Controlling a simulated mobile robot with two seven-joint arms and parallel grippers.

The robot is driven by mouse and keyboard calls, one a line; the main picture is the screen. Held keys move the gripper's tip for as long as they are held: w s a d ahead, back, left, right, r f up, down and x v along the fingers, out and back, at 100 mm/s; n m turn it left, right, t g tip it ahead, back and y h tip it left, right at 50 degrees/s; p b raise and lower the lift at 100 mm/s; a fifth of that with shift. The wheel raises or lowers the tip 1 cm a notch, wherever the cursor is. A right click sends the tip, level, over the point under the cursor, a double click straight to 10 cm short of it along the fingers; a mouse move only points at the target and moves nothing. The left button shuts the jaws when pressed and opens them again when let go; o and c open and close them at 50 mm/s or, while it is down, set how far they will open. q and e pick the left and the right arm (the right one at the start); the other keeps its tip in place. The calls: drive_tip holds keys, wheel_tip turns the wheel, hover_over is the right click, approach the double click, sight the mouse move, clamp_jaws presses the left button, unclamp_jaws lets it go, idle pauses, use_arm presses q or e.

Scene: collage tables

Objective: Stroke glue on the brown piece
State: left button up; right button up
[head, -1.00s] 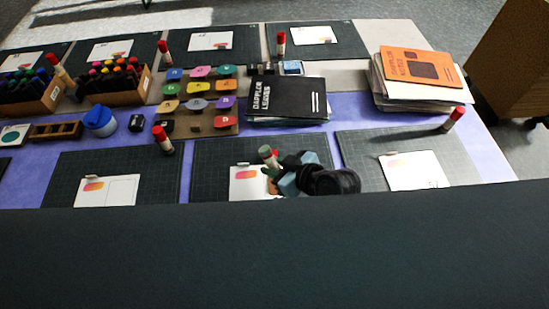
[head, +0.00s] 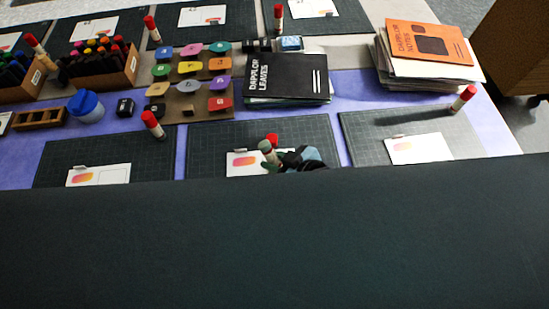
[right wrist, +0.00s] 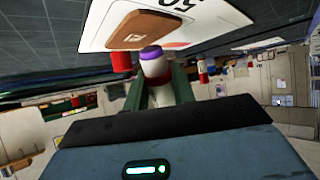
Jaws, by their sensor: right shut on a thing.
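My right gripper (right wrist: 157,92) is shut on a glue stick (right wrist: 154,68) with a white body, a red band and a bare purple tip. The brown piece (right wrist: 145,30) is a flat rounded shape on a white card, close to the purple tip in the right wrist view. I cannot tell whether they touch. In the head view my right gripper (head: 268,158) is over the white card (head: 239,163) on the middle near mat, and the brown piece is hidden. A red cylinder (right wrist: 121,62) shows beside the stick. My left gripper is out of view.
Cards lie on the mats to the left (head: 98,174) and right (head: 418,149). Red-capped glue sticks stand at the left (head: 152,124) and right (head: 463,98). A black book stack (head: 287,75), colored tiles (head: 190,68) and an orange-topped stack (head: 428,42) are behind.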

idle(0.6)
drive_tip(key=shift+s+f, duration=0.1)
drive_tip(key=shift+f, duration=0.5)
idle(0.5)
drive_tip(key=shift+w, duration=0.5)
drive_tip(key=shift+w, duration=0.1)
drive_tip(key=shift+w, duration=0.35)
drive_tip(key=shift+w, duration=0.1)
drive_tip(key=shift+w, duration=0.4)
